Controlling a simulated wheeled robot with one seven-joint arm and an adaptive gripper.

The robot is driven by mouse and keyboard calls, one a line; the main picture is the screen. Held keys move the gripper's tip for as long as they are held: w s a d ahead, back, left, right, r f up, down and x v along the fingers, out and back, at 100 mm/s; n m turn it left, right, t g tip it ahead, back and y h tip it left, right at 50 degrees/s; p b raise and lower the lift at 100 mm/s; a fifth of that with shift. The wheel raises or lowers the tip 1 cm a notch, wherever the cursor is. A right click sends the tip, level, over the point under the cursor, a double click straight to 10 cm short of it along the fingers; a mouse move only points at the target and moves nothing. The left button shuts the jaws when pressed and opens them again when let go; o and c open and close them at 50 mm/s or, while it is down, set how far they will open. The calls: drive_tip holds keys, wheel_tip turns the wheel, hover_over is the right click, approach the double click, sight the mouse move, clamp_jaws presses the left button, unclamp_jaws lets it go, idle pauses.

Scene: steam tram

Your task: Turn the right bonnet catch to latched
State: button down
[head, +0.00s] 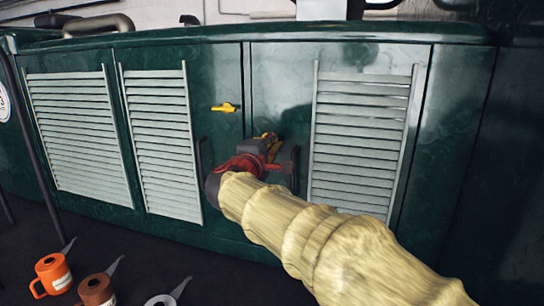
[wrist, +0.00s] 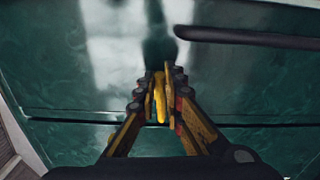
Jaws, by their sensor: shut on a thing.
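My gripper (wrist: 162,88) is shut on a yellow bonnet catch (wrist: 159,102). In the wrist view the catch's lever stands between the two fingers, its long side crosswise to the nearby panel seam. In the head view my gripper (head: 268,142) is against the green bonnet panel, just right of the vertical seam. My wrist and fingers mostly hide the held catch there. A second yellow catch (head: 224,107) sits left of the seam and higher, with its lever lying about level. Nothing touches it.
Pale louvred vents (head: 362,140) flank the catches on the green panels. A dark bar handle (wrist: 245,38) stands close to my fingers in the wrist view. An orange oil can (head: 52,273) and a brown one (head: 97,290) are at the lower left.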

drive_tip(key=shift+f+m+b, duration=0.2)
drive_tip(key=shift+m+b, duration=0.3)
drive_tip(key=shift+b, duration=0.35)
drive_tip(key=c, duration=1.9)
unclamp_jaws()
drive_tip(key=v, duration=1.2)
drive_tip(key=shift+a, duration=0.1)
